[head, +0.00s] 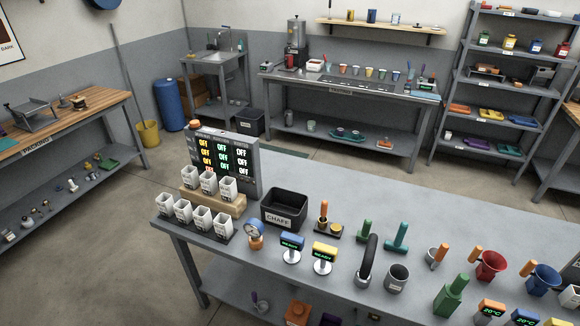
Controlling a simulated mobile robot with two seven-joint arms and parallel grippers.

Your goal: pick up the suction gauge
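A small round dial (255,236) with an orange body and a blue top stands on the near grey table (330,200), just in front of the black CHAFF bin. It looks like the suction gauge, but I cannot read any marking on it. It stands apart from the blue-topped display stand on its right and the white cups on its left. Neither of my grippers shows in the head view.
The CHAFF bin (285,207), white cups (200,218), and blue (291,247) and yellow (323,257) READY displays surround the dial. A dark curved handle (368,258) and grey cup (397,278) stand farther right. The table's back middle is clear.

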